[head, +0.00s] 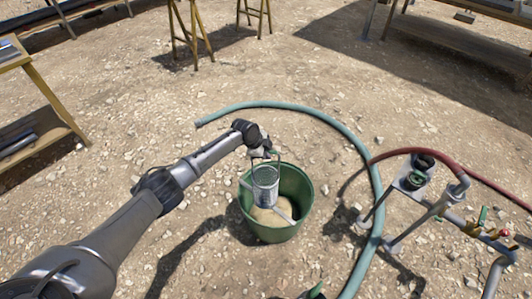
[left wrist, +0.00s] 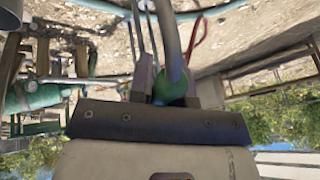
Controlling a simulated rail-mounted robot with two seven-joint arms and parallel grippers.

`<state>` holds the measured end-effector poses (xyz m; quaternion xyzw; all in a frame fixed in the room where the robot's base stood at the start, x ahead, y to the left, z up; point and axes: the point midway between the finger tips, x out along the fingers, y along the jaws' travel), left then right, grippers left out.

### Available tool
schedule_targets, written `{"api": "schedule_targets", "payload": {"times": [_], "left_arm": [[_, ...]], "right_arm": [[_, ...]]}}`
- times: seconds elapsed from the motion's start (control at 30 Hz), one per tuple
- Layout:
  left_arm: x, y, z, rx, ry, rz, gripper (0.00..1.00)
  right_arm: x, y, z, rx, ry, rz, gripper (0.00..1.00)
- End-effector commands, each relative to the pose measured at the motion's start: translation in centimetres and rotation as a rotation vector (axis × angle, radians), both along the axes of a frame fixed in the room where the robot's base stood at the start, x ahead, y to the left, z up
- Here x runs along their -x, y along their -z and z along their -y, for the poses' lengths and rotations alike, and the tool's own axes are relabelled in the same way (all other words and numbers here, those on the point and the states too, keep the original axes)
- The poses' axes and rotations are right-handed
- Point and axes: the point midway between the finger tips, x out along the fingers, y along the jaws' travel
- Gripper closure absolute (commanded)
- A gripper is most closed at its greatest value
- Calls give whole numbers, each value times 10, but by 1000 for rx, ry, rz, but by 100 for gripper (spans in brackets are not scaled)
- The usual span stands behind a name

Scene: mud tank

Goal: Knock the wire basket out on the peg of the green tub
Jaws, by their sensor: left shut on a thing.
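The wire basket (head: 265,184), a grey mesh cylinder, hangs roughly upright over the mouth of the green tub (head: 307,207). My left gripper (head: 262,152) is above it, shut on its handle. In the left wrist view my left gripper (left wrist: 175,88) has a grey curved rod (left wrist: 169,35) with a green part between its fingers. The tub stands on the ground with tan material inside. A pale bar slants across the tub below the basket; I cannot tell whether it is the peg. My right gripper is not in view.
A teal hose (head: 345,133) curves behind and right of the tub. A pipe stand with valves (head: 415,185) and a red hose (head: 400,152) are at the right. Sawhorses (head: 190,30) and tables stand farther back. Stony ground left of the tub is clear.

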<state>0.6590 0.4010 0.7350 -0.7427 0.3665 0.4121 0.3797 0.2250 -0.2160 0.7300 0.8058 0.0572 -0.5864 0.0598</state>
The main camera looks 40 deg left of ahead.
Motion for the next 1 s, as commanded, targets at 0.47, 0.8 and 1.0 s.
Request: {"api": "schedule_targets", "payload": {"times": [0.47,0.8,1.0], "left_arm": [[-1,-45,0,1,0,3,100],[-1,-77,0,0,0,2,100],[0,-90,0,1,0,1,100]], "right_arm": [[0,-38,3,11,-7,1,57],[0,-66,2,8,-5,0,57],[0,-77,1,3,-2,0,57]]}}
